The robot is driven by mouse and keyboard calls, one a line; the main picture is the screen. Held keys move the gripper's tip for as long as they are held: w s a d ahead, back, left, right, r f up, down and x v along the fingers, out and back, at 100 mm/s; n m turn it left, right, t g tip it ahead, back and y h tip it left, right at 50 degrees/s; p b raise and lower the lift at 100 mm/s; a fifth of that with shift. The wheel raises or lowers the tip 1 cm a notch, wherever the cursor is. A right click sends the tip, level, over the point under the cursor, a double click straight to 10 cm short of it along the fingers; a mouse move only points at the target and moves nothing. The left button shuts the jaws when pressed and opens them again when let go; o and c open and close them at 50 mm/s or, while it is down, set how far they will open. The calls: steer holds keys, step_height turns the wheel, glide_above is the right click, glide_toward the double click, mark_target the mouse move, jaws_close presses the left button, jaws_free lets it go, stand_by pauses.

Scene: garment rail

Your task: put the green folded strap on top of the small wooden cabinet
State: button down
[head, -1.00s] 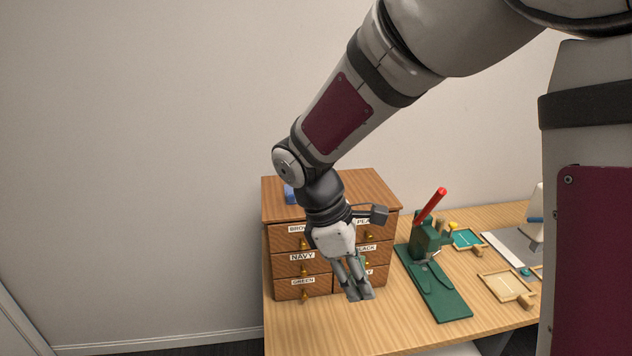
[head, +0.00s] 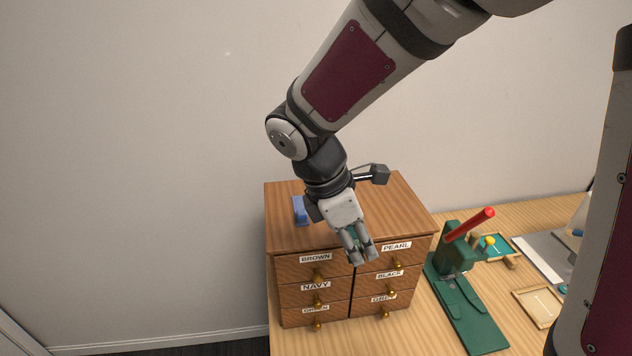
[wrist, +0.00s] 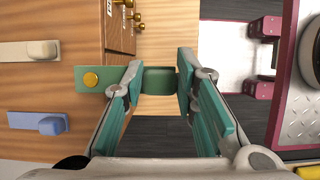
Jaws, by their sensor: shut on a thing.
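My gripper (head: 360,257) is shut on the green folded strap (head: 352,237). In the wrist view the strap (wrist: 160,80) lies crosswise between the fingertips (wrist: 158,88), and its left end with a yellow round button sticks out past the left finger. The small wooden cabinet (head: 400,210) stands on the table, with labelled drawers and brass knobs. In the head view the fingertips overlap the upper drawer fronts, near the top's front edge. In the wrist view the strap's left end overlaps the cabinet top (wrist: 50,85). The strap's height above the top is hard to tell.
A blue folded strap (head: 300,210) lies on the cabinet top at left. A white one (wrist: 30,50) shows beside it in the wrist view. A green press with a red handle (head: 470,225) stands right of the cabinet. Shallow wooden trays (head: 540,307) lie farther right.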

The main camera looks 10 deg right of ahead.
steer(key=w, duration=0.4)
steer(key=w+a+f, duration=0.1)
steer(key=w, duration=0.3)
steer(key=w+a, duration=0.1)
steer(key=w, duration=0.4)
steer(key=shift+a+f+p, duration=0.15)
steer(key=shift+a+p, duration=0.05)
steer(key=shift+p, duration=0.1)
steer(key=shift+f+p, duration=0.55)
steer(key=shift+f, duration=1.2)
steer(key=shift+f, duration=0.15)
steer(key=c, duration=1.3)
jaws_free()
